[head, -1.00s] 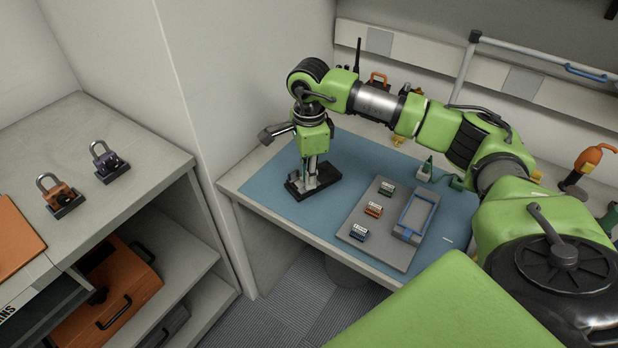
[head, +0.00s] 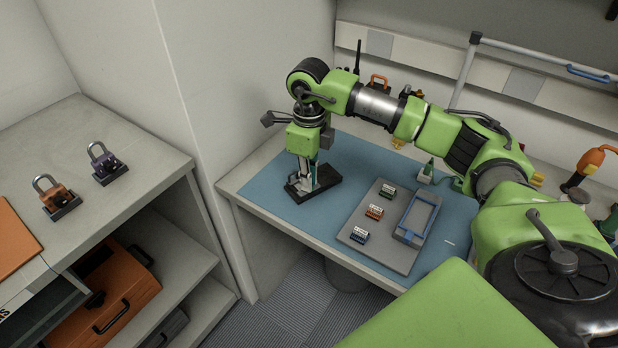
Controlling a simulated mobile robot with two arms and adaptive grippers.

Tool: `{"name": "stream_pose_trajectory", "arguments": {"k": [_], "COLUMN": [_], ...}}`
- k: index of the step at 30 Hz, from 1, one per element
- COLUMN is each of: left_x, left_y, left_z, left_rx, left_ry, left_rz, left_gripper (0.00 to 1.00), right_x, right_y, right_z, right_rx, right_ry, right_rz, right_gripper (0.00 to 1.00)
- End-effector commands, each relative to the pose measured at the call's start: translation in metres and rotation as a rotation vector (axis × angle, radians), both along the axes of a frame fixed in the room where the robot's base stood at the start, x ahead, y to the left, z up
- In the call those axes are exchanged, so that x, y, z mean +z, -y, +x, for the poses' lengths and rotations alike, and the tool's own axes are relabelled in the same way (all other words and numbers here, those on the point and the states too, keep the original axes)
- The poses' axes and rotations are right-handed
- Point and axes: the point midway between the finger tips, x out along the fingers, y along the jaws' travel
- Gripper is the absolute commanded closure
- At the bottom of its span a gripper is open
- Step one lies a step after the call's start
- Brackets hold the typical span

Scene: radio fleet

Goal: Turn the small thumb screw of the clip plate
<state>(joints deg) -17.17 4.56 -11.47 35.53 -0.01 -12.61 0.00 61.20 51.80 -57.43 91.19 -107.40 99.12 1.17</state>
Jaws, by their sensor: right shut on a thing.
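My right gripper (head: 307,183) points straight down at a small black clip plate (head: 325,187) on the blue mat, at the mat's left part. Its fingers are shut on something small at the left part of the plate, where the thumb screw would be. The screw itself is hidden by the fingers and too small to make out. The plate lies flat on the mat. My left gripper is not in view.
A grey tray (head: 372,243) with several small coloured blocks and a blue-grey frame (head: 417,218) lies right of the plate on the blue mat (head: 265,185).

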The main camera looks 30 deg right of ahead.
Motion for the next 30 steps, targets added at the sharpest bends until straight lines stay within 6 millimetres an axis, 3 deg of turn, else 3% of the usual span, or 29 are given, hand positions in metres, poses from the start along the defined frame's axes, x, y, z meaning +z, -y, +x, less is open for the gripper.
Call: {"name": "stream_pose_trajectory", "arguments": {"k": [16,18,30], "left_x": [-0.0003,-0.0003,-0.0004], "left_y": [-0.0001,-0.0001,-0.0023], "left_z": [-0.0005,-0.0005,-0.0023], "left_rx": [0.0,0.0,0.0], "left_ry": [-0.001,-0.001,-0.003], "left_rz": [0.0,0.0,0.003], "left_gripper": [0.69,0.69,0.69], "right_x": [-0.0004,-0.0004,0.0027], "right_y": [-0.0002,-0.0002,0.0], "right_z": [-0.0006,-0.0006,0.0002], "right_rx": [-0.025,-0.025,-0.025], "right_ry": [-0.002,-0.002,0.001], "right_rz": [0.0,0.0,0.001], "right_gripper": [1.0,0.74,0.72]}}
